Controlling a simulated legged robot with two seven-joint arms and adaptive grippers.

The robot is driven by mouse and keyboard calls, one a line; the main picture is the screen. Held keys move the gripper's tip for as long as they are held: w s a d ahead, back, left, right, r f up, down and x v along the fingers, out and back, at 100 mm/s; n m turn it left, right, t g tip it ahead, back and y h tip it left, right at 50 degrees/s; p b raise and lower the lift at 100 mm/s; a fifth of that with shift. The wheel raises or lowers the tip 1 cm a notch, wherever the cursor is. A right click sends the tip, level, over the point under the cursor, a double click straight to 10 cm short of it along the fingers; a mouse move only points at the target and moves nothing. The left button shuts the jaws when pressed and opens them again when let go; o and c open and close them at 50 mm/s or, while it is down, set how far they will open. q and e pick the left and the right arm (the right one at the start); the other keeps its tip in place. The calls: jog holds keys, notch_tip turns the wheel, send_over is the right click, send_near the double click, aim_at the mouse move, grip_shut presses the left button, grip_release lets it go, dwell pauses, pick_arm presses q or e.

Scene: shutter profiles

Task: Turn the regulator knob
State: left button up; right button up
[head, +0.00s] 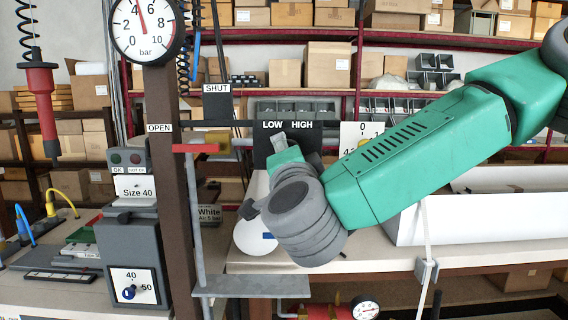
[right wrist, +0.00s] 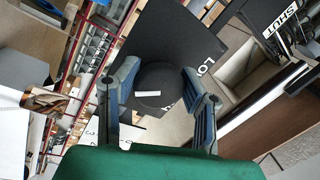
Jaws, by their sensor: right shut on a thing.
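The regulator knob (right wrist: 155,90) is round and black with a white mark, seen in the right wrist view against the dark LOW/HIGH plate (right wrist: 160,35). My right gripper (right wrist: 161,78) has one finger on each side of the knob and is shut on it. In the head view the plate (head: 288,126) shows its LOW and HIGH lettering above my right wrist. My wrist hides the knob there. My left gripper is not in view.
A pressure gauge (head: 145,28) tops a brown post (head: 175,190) left of the plate. A red-handled lever (head: 203,148) and grey pipe stand between them. A white tray (head: 470,215) lies on the bench at right. A red screwdriver (head: 42,100) hangs at left.

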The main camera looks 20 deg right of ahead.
jog(key=shift+f+m, duration=0.1)
jog(key=shift+m, duration=0.2)
jog(key=o, duration=1)
jog(key=shift+o, duration=1)
jog(key=shift+s+d, duration=0.1)
jog(key=shift+d, duration=0.05)
jog(key=v, duration=1.2)
